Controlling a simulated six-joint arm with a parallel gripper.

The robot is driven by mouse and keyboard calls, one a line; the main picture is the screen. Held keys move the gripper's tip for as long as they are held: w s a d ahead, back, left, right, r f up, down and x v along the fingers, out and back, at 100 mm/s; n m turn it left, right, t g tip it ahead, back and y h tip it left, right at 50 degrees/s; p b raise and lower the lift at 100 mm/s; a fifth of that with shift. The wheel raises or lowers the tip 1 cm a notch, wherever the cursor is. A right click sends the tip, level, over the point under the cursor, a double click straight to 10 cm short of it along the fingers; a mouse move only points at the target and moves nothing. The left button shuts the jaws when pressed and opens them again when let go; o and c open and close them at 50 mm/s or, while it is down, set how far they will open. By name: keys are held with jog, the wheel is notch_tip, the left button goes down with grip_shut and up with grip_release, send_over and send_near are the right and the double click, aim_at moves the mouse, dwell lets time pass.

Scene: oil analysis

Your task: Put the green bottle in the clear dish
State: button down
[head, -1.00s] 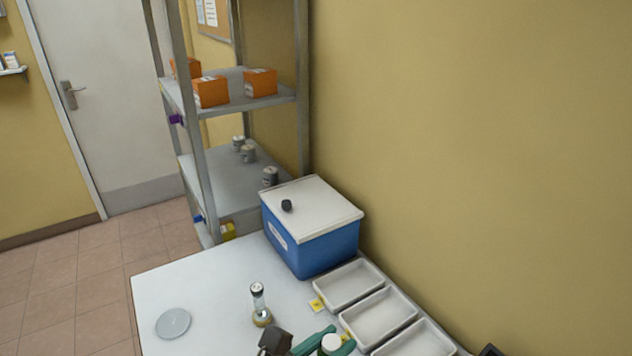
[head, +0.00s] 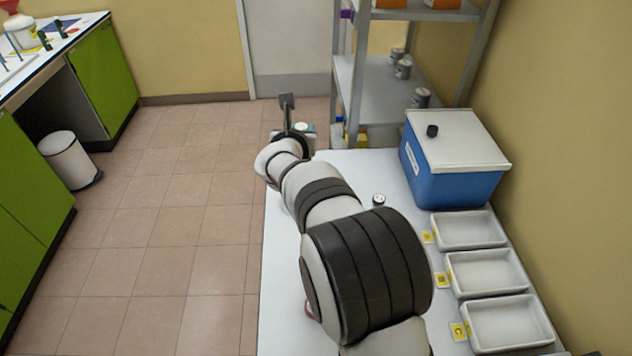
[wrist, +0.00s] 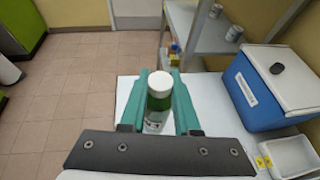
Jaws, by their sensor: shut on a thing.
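The green bottle (wrist: 159,102) has a white cap and a green band, and it stands upright between the teal fingers of my gripper (wrist: 160,82) in the wrist view. My gripper is shut on it. In the head view my gripper (head: 298,130) is at the far end of the white table, mostly hidden behind my own arm, and only a little of the bottle's pale top may show there. The clear dish is not visible in either current view. I cannot tell how the bottle stands relative to it.
A blue box with a white lid (head: 455,175) stands at the table's back right. White trays (head: 478,272) with yellow labels line the right edge. A small capped vial (head: 379,200) stands near my arm. A metal shelf (head: 372,95) rises beyond the table.

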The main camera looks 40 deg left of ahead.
jog(key=a+f+n+g+y, duration=0.1)
jog(key=a+f, duration=0.3)
jog(key=f, duration=1)
jog(key=shift+n+y, duration=0.3)
jog(key=shift+n, duration=0.1)
jog(key=c, duration=0.6)
grip_release()
